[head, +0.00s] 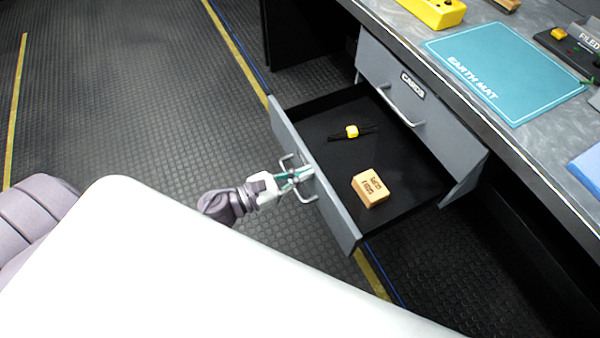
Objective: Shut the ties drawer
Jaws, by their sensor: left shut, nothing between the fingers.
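A grey drawer (340,212) with a black inside stands pulled far out from under the bench, below a shut drawer labelled "CARDS" (390,85). I cannot read a label on the open drawer's front. Inside lie a black tie with a yellow middle (352,131) and a small tan box with dark lettering (370,188). My left gripper (301,174) is shut at the bar handle (306,198) on the drawer's front; whether it touches is too small to tell. Nothing shows between its fingers. My right gripper is not in view.
The bench top (405,40) carries a teal "EARTH MAT" (495,70), a yellow case (435,10) and a dark control box (570,45). The dark ribbed floor (130,100) left of the drawer is clear. My white body fills the lower left.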

